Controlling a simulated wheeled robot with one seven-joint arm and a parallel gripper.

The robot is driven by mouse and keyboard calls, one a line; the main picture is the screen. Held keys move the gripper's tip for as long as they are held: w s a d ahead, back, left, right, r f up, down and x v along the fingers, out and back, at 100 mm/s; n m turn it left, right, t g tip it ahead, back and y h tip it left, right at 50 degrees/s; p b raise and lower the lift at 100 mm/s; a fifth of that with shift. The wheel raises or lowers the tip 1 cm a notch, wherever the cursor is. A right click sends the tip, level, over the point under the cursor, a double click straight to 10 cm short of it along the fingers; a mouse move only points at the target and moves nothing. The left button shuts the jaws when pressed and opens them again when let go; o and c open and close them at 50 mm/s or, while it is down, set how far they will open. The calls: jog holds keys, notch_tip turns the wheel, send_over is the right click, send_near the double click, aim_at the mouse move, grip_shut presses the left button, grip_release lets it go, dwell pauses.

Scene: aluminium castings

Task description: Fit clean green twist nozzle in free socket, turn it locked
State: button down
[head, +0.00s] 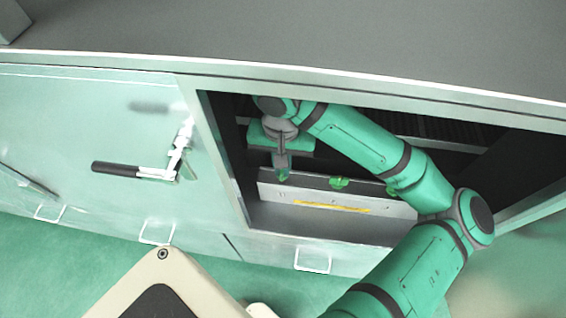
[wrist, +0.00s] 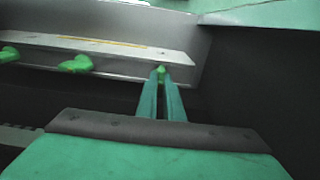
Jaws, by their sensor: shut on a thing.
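My gripper (head: 283,172) reaches into the open cabinet bay and is shut on a small green nozzle (wrist: 161,71) at its fingertips. In the wrist view the nozzle is at the right end of the grey rail (wrist: 125,49), at or just before its face; I cannot tell whether it is seated. Two other green nozzles sit on the rail, one in the middle (head: 339,183) and one further along (head: 391,190); they also show in the wrist view, the nearer one (wrist: 76,64) and the outer one (wrist: 9,54). The socket itself is hidden behind the fingertips.
A yellow strip (head: 330,206) runs along the rail. The bay has a metal frame (head: 222,165) and dark inner walls close to my gripper. A pale green door with a black handle (head: 115,168) stands to the left. A grey top (head: 300,35) lies above.

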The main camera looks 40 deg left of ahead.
jog(key=shift+s+f, duration=0.1)
jog(key=shift+f, duration=0.1)
jog(key=shift+s+a+f, duration=0.1)
jog(key=shift+f, duration=0.15)
jog(key=shift+f, duration=0.1)
jog(key=c, duration=1.8)
grip_release()
jog(key=r, duration=0.6)
jog(key=shift+w+d+r, duration=0.2)
jog(key=shift+d+r, duration=0.05)
jog(key=shift+r, duration=0.3)
jog(key=shift+s+a+r, duration=0.15)
jog(key=shift+s+a, duration=0.05)
jog(key=shift+s, duration=0.05)
